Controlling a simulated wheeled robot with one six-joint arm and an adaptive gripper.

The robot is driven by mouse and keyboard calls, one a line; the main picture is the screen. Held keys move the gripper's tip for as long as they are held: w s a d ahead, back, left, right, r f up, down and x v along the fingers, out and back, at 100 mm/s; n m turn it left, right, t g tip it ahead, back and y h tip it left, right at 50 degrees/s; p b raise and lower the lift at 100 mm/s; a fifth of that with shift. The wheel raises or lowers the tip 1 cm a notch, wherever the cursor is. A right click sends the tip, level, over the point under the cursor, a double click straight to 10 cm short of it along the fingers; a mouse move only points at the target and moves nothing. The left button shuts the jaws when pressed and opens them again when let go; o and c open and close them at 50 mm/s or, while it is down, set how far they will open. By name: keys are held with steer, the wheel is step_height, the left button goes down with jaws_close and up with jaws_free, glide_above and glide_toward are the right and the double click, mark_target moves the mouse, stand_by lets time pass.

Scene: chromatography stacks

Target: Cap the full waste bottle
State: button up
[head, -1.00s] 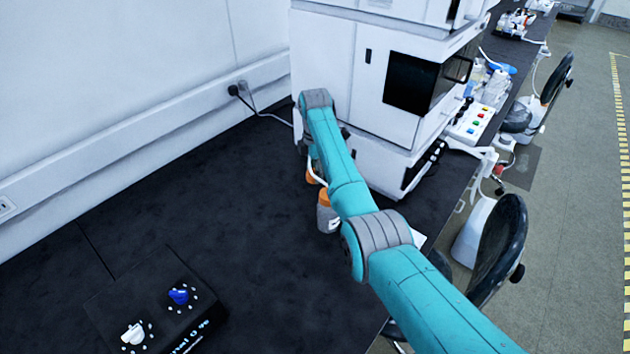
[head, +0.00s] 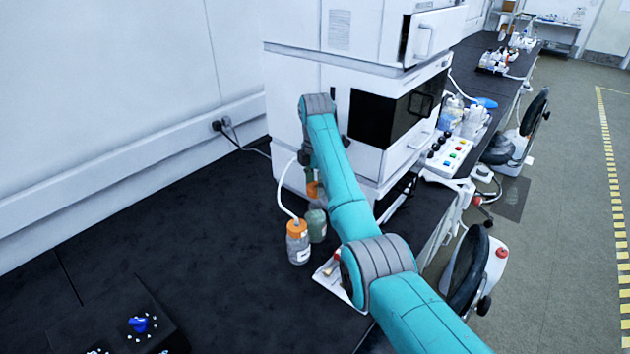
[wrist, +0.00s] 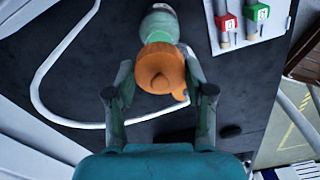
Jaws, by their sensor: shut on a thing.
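In the head view a clear bottle with a grey filling (head: 298,246) stands upright on the black bench, with an orange cap (head: 297,228) and a white tube running from it. A greenish bottle (head: 316,225) stands close behind it, its top partly hidden by my arm. My gripper (wrist: 163,92) is shut on an orange cap (wrist: 160,68), which also shows under my wrist in the head view (head: 312,189). In the wrist view the cap overlaps a greenish bottle (wrist: 158,22); I cannot tell whether they touch.
A white tray (head: 330,289) beside the bottles holds a red-topped item (wrist: 227,24) and a green-topped item (wrist: 262,14). The white tube (wrist: 45,75) loops across the bench near my gripper. White instruments (head: 290,90) rise behind. The left bench is mostly clear; a black box (head: 110,325) sits front left.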

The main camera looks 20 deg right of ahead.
mark_target(315, 205)
steer(key=shift+f, duration=2.1)
steer(key=shift+f, duration=0.2)
stand_by(0.5)
steer(key=o, duration=1)
steer(key=o, duration=0.3)
steer(key=shift+r, duration=0.15)
steer(key=shift+r, duration=3.4)
